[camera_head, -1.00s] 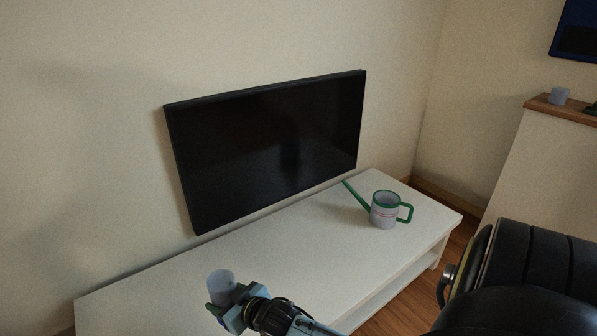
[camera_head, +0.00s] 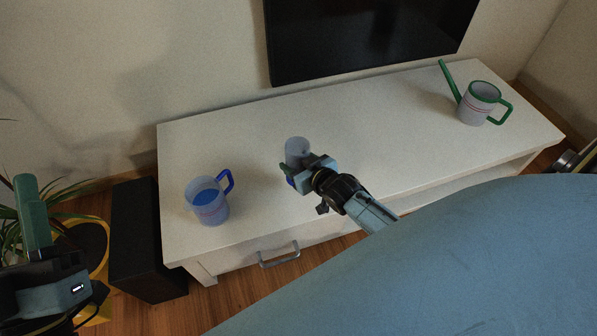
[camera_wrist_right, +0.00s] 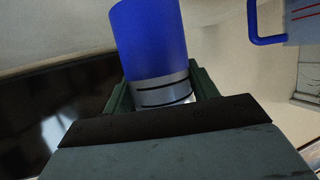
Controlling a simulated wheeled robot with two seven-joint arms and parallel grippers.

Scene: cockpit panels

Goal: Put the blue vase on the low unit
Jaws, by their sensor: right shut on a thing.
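The low unit (camera_head: 385,115) is long and white, below the wall screen. My right gripper (camera_head: 296,170) is over its middle and is shut on the vase (camera_head: 297,149). The vase shows as a pale cylinder with a bit of blue under the fingers; I cannot tell whether it touches the unit's top. In the right wrist view the vase (camera_wrist_right: 150,40) is blue with a pale, black-striped band between the green fingers. My left gripper (camera_head: 36,220) is at the lower left, away from the unit; one green finger shows clearly, and its opening cannot be told.
A clear jug with a blue handle (camera_head: 207,200) stands on the unit's left end. A green-handled watering can (camera_head: 480,103) stands at its right end. A black speaker (camera_head: 142,235) and a plant in a yellow pot (camera_head: 95,235) are left of the unit.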

